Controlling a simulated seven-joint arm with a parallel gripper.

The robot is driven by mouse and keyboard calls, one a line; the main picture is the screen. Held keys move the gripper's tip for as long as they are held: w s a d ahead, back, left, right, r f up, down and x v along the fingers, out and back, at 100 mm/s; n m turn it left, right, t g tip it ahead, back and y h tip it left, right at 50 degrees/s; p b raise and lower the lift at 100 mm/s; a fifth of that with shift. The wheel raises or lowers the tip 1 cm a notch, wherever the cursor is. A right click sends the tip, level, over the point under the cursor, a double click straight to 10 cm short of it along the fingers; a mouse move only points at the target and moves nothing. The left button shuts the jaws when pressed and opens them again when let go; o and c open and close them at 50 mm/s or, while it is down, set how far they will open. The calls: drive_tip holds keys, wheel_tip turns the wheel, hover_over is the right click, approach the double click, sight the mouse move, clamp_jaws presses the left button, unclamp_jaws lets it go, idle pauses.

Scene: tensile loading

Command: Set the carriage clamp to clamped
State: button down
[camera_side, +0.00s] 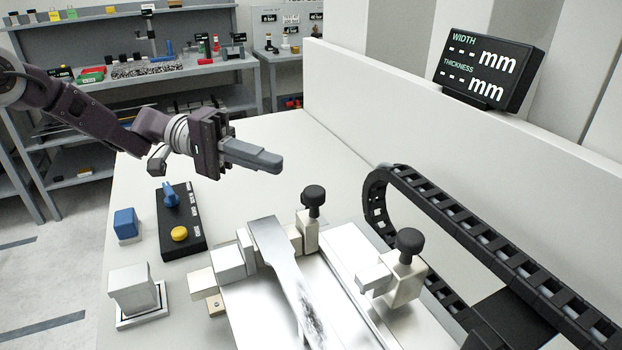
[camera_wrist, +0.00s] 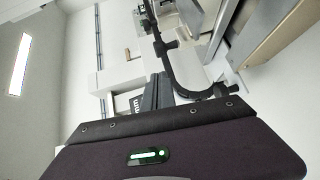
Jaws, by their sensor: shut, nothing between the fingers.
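My gripper (camera_side: 274,162) is shut and empty, held out level above the bench at left of centre in the side view. In the wrist view its dark fingers (camera_wrist: 158,92) show only partly above the palm. Below it is a black control panel (camera_side: 194,238) with an upright blue lever (camera_side: 170,195) and a yellow button (camera_side: 179,233). To the right are a black-knobbed clamp (camera_side: 313,200) and another black-knobbed clamp (camera_side: 407,245). Which part is the carriage clamp, and its setting, I cannot tell. A flat metal specimen (camera_side: 275,245) lies between light blocks. My gripper touches none of these.
A blue block (camera_side: 126,222) and a light block on a plate (camera_side: 134,288) stand at the bench's left. A black cable chain (camera_side: 460,230) curves along the right. A display (camera_side: 488,70) showing dashes sits on the back wall panel (camera_side: 400,100). The bench behind the clamps is clear.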

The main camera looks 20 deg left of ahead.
sight(307, 188)
drive_tip(key=w, duration=0.1)
drive_tip(key=w+f+h, duration=0.1)
drive_tip(key=w+a+t, duration=0.1)
drive_tip(key=shift+f+n, duration=0.15)
drive_tip(key=shift+n, duration=0.15)
drive_tip(key=shift+d, duration=0.1)
drive_tip(key=s+d, duration=0.3)
drive_tip(key=d, duration=0.5)
drive_tip(key=shift+s+d, duration=0.3)
drive_tip(key=shift+s, duration=0.05)
drive_tip(key=shift+s+a, duration=1.1)
drive_tip(key=shift+a, duration=0.05)
drive_tip(key=shift+s+a+f, duration=0.1)
drive_tip(key=shift+s+a, duration=0.15)
drive_tip(key=shift+s, duration=0.25)
